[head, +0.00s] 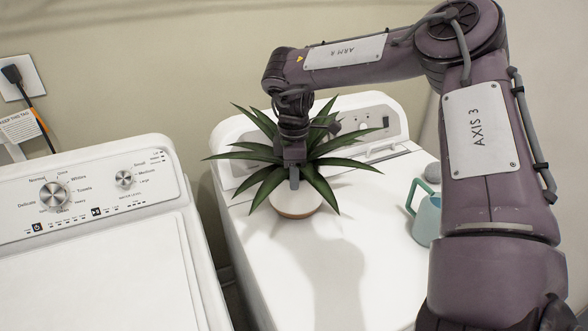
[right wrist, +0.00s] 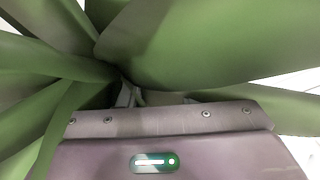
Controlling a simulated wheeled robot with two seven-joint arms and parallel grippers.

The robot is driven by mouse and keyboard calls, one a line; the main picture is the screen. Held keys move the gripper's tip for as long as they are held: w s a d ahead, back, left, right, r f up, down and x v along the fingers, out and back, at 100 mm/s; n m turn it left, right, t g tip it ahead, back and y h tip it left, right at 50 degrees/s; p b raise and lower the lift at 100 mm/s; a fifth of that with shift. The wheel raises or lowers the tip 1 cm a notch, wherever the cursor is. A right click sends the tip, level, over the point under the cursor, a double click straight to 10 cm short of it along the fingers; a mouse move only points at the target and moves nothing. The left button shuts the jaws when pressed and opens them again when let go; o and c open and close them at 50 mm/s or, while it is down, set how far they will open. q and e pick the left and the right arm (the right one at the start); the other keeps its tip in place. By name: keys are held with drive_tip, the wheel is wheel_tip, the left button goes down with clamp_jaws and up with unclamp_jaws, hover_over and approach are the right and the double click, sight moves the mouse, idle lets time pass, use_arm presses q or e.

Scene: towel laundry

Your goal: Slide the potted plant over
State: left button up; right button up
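The potted plant (head: 335,162) has long, spiky green leaves. Its white pot (head: 284,205) has a tan base and stands upright on the right-hand white machine. My right gripper (head: 294,182) reaches down among the leaves, with its tip at the pot's upper part. In the right wrist view, leaves (right wrist: 215,45) fill most of the picture close to the gripper body. The fingers are mostly hidden, so I cannot tell whether they are closed on the pot. My left gripper is not in view.
A teal watering can (head: 427,220) stands right of the plant, partly behind my right arm. The right machine's top (head: 300,265) is clear in front of the plant. A white washer (head: 95,265) stands on the left across a narrow gap.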

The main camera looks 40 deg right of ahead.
clamp_jaws()
idle(1.4)
